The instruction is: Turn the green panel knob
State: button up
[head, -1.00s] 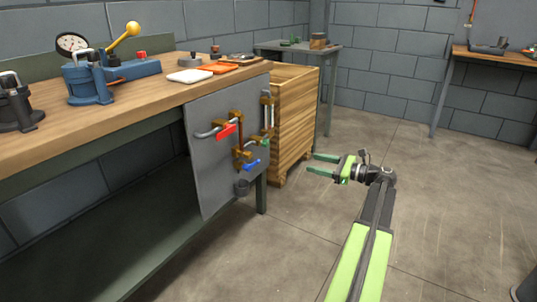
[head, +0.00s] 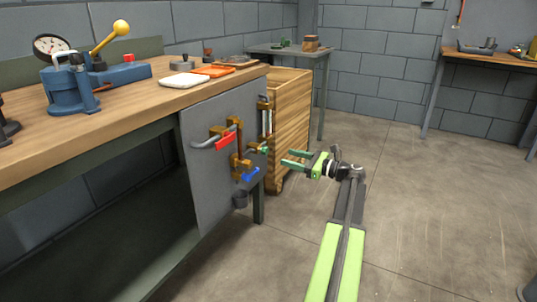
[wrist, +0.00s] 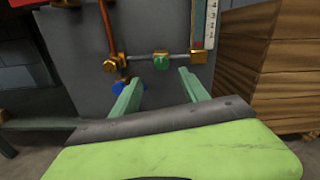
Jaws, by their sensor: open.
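The green panel knob (head: 264,150) is a small round knob at the right part of the grey panel (head: 212,170), which hangs at the end of the workbench. In the wrist view the green knob (wrist: 161,62) sits on a thin horizontal pipe, just beyond the fingertips and between them from side to side. My gripper (head: 286,159) is open and empty, its green fingers pointing left toward the panel. In the wrist view my gripper (wrist: 160,76) shows both fingers apart, with a gap to the knob. None of the knob's front is hidden there.
A gauge tube with a scale (wrist: 212,25) stands right of the knob. A wooden crate (head: 290,115) stands behind the panel. The floor to the right is open.

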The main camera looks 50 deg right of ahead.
aim_at(267, 151)
jog(key=x, duration=0.9)
jog(key=shift+w, duration=0.3)
jog(key=shift+c, duration=0.4)
